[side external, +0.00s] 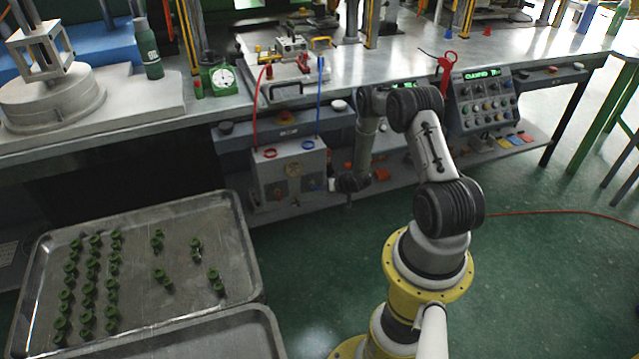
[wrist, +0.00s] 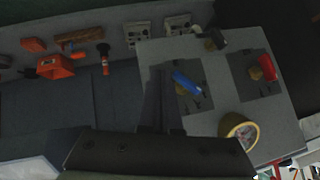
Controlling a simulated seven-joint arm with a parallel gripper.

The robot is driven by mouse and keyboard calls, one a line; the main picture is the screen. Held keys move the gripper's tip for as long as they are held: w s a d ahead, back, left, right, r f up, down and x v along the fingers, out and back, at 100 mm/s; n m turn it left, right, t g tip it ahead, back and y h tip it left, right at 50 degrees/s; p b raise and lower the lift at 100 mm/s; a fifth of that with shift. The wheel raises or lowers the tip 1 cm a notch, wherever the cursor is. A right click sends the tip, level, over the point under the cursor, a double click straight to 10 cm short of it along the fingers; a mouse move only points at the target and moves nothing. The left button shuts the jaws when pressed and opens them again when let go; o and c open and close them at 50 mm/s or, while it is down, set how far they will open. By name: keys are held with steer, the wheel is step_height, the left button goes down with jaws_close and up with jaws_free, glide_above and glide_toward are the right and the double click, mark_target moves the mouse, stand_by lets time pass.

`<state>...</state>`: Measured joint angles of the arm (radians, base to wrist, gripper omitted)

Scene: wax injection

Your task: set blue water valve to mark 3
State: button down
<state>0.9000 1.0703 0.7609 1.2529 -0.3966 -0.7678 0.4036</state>
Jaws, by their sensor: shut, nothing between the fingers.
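The blue water valve (wrist: 186,83) is a blue lever on a dark square plate on the front of a grey box. The marks on its plate are too small to read. In the side view the grey box (side external: 266,178) stands under the workbench, and the blue valve (side external: 310,185) is small on its right front. My gripper (side external: 348,204) hangs to the right of the box. In the wrist view my gripper (wrist: 161,72) is shut and empty, its fingers just left of the blue lever; I cannot tell whether they touch it.
A red valve (wrist: 267,67) and a round yellow-rimmed gauge (wrist: 238,130) are on the same box. A red hose (side external: 257,110) and a blue hose (side external: 319,95) run up from it. Orange parts (wrist: 55,67) lie on the shelf. A metal tray (side external: 140,215) of green pieces stands at left.

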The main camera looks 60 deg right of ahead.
steer(key=shift+w+a, duration=0.1)
steer(key=shift+w+a+r, duration=0.35)
steer(key=shift+w+a, duration=0.2)
steer(key=shift+w, duration=0.1)
steer(key=v, duration=1.4)
steer(key=shift+s+d+f, duration=0.25)
steer(key=shift+s+d, duration=0.05)
steer(key=shift+s, duration=0.1)
steer(key=w+r+n+g+h, duration=0.1)
steer(key=w+r, duration=0.3)
steer(key=w, duration=0.1)
steer(key=shift+a+r+g+h, duration=0.3)
steer(key=shift+a+g, duration=0.1)
steer(key=shift+a, duration=0.05)
